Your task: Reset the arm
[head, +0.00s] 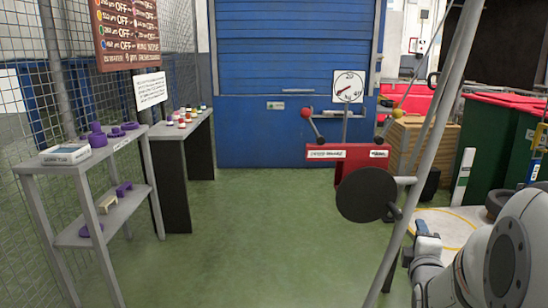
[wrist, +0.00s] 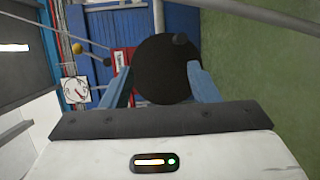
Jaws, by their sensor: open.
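My gripper shows in the wrist view (wrist: 160,72) with its two blue fingers apart. Nothing is held between them. Beyond the fingers in that view is a dark round disc (wrist: 166,75) with a small knob; I cannot tell how far off it is. In the head view my white arm comes in at the lower right, with the gripper end (head: 428,243) partly showing. The same dark disc (head: 366,195) stands on edge, left of and above the gripper there. Behind it is a red labelled panel (head: 335,153), with a dial gauge (head: 348,87) above.
A grey two-level shelf (head: 90,165) with purple pieces stands at left. A dark-legged table (head: 185,127) with small coloured jars is behind it. A slanted grey pole (head: 436,130) crosses near my arm. Green bins (head: 485,142) stand at right. The green floor in the middle is clear.

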